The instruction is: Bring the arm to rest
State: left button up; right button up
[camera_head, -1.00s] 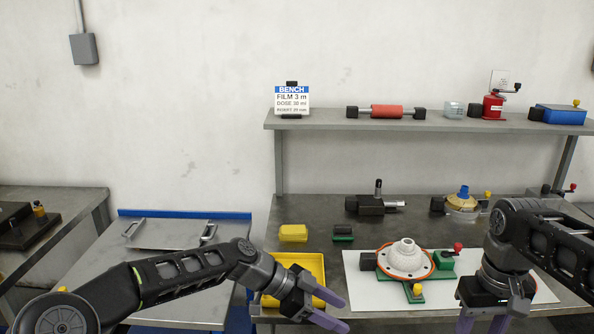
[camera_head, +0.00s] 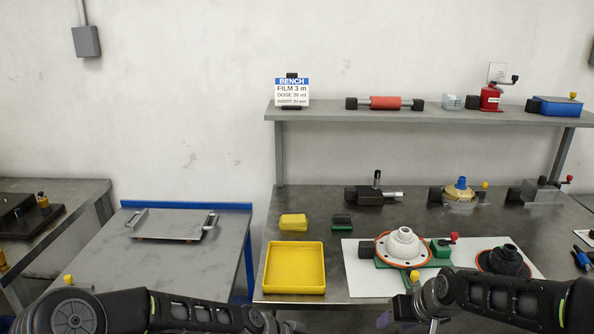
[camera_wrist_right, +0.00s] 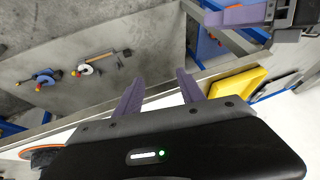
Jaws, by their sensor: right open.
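My right arm crosses the lower right of the head view, with its right gripper (camera_head: 410,311) low in front of the bench edge. In the right wrist view, its two purple fingers (camera_wrist_right: 160,77) stand apart with nothing between them. My left arm lies along the bottom left of the head view, and its fingers are out of that picture. Part of my left gripper (camera_wrist_right: 242,14), with a purple finger, shows at the top right of the right wrist view. Its opening cannot be judged.
The bench holds a yellow tray (camera_head: 295,288), yellow block (camera_head: 293,222), white domed part (camera_head: 404,243) on a green fixture, and black domed part (camera_head: 502,262). A metal plate with handles (camera_head: 172,226) lies on the left table. A shelf (camera_head: 340,114) runs above the bench.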

jog(key=s+a+f+m+y, duration=0.1)
jog(key=s+a+f, duration=0.35)
jog(key=f, duration=0.45)
jog(key=s+a+f, duration=0.4)
jog(key=a+f, duration=0.1)
jog(key=f, duration=0.5)
pick_arm(q)
jog(key=s+a+f+n+g+y, duration=0.1)
jog(key=s+a+f, duration=0.3)
jog(key=s, duration=0.5)
jog(key=s+a+f+n+g+y, duration=0.1)
jog(key=s+a+f+n, duration=0.2)
jog(key=s+f, duration=0.5)
jog(key=s+a+f+n+y, duration=0.2)
jog(key=s+a+f, duration=0.3)
jog(key=s, duration=0.6)
notch_tip(320, 180, down, 2)
jog(key=shift+s+a+n+g, duration=0.2)
jog(key=shift+n+g, duration=0.2)
jog(key=shift+n, duration=0.2)
pick_arm(e)
jog(key=s+a+f+g, duration=0.2)
jog(key=s+f, duration=0.3)
jog(key=s, duration=0.4)
jog(key=s+a+f+g+y, duration=0.1)
jog(key=s+f, duration=0.4)
jog(key=s, duration=0.5)
jog(key=shift+a+f+m+g, duration=0.35)
jog(key=shift+a+g, duration=0.55)
jog(key=shift+a, duration=0.35)
